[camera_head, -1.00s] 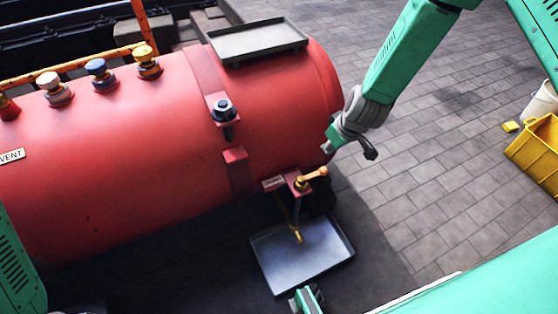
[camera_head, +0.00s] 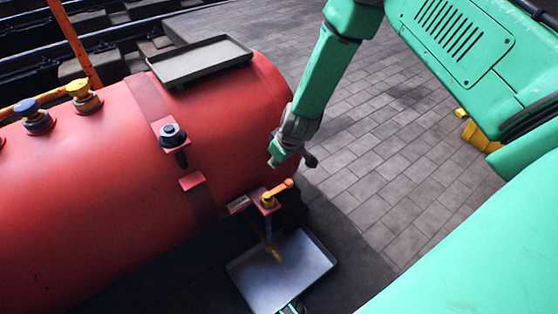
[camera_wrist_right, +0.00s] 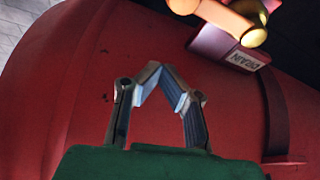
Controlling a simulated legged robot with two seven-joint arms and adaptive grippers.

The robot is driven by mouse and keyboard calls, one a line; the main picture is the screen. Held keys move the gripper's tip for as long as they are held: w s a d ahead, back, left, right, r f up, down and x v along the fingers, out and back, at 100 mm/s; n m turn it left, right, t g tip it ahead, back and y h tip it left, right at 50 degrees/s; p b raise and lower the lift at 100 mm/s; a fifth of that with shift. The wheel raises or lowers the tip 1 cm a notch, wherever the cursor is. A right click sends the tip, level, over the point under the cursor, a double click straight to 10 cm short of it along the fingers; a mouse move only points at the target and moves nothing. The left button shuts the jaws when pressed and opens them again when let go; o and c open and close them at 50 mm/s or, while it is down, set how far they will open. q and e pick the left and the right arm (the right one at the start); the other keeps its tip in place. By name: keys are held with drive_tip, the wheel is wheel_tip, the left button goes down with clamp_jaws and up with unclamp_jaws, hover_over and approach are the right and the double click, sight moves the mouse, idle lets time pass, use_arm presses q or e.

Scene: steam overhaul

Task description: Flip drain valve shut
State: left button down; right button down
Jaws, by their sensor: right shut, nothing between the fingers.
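The drain valve (camera_head: 267,201) sits on a red bracket at the lower right of the red tank (camera_head: 110,190). Its orange handle (camera_head: 280,188) points up and to the right, and a brass spout hangs below it. My right gripper (camera_head: 272,162) is above the valve near the tank's end, apart from the handle. In the right wrist view my right gripper (camera_wrist_right: 167,87) is shut and empty in front of the red tank wall. There the orange handle (camera_wrist_right: 226,15) and the DRAIN label (camera_wrist_right: 242,61) show at the upper right, partly cut off.

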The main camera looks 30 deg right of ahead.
sight(278, 190)
drive_tip(key=s+f+b, duration=0.2)
drive_tip(key=s+f, duration=0.1)
drive_tip(key=shift+d, duration=0.2)
idle(0.3)
drive_tip(key=shift+s+m+p, duration=0.2)
drive_tip(key=shift+m+p, duration=0.2)
